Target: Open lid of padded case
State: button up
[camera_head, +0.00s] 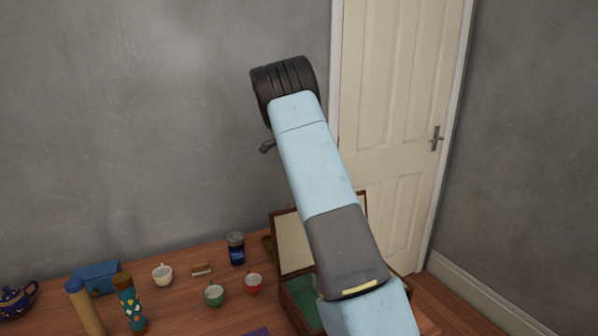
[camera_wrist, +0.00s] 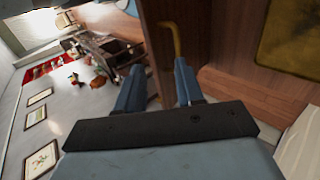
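The padded case stands on the table behind my arm in the head view. Its brown-framed lid (camera_head: 293,243) is raised, with a pale inner face showing. The green interior (camera_head: 303,293) shows below it, left of my arm. My arm hides much of the case. In the wrist view my gripper (camera_wrist: 159,70) has its two blue fingers apart, with no object seen held between them. A curved yellow bar (camera_wrist: 176,40) lies just beyond the right finger, near brown wooden surfaces; contact cannot be told. My gripper is hidden in the head view.
The wooden table (camera_head: 185,300) bears a blue teapot (camera_head: 15,300), a white cup (camera_head: 162,274), a green cup (camera_head: 214,295), a red cup (camera_head: 254,283), a dark jar (camera_head: 236,249) and two upright cylinders. A door (camera_head: 395,130) stands behind my arm.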

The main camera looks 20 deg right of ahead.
jog(key=shift+w+r, duration=0.35)
jog(key=shift+w, duration=0.05)
jog(key=shift+c, duration=0.5)
